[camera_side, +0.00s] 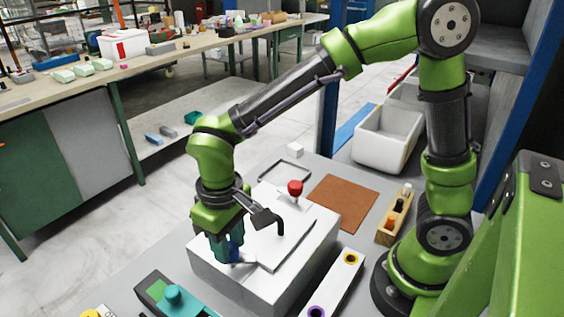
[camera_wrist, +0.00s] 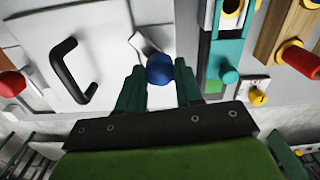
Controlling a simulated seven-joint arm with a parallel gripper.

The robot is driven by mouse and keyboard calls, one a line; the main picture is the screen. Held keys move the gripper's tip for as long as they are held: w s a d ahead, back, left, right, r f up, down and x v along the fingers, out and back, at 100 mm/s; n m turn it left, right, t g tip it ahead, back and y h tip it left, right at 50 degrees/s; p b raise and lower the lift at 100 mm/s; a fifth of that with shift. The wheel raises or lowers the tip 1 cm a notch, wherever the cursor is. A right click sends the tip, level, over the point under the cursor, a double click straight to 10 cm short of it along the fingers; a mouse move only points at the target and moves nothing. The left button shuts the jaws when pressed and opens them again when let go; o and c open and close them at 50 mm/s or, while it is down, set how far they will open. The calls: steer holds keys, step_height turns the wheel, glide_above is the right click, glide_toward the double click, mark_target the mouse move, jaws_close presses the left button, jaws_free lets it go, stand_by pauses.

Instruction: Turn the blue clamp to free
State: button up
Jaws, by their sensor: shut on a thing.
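The blue clamp (camera_wrist: 160,69) shows in the wrist view as a round blue knob with a pale metal piece beside it, at the edge of the white press (camera_wrist: 110,20). My gripper (camera_side: 231,250) points down at the near left corner of the press (camera_side: 262,288) in the side view. Its two teal fingers are on either side of the blue knob in the wrist view and shut on it. The fingers hide most of the clamp in the side view, so its turn angle is hard to tell.
A teal-buttoned box (camera_side: 172,297) is at the front left. A white strip with round sockets (camera_side: 333,285) lies right of the press. A brown mat (camera_side: 343,203) lies behind.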

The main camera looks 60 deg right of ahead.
steer(key=m, duration=0.3)
steer(key=shift+m, duration=2.3)
steer(key=o, duration=1)
steer(key=shift+o, duration=0.2)
steer(key=shift+r, duration=0.1)
step_height(320, 180, up, 17)
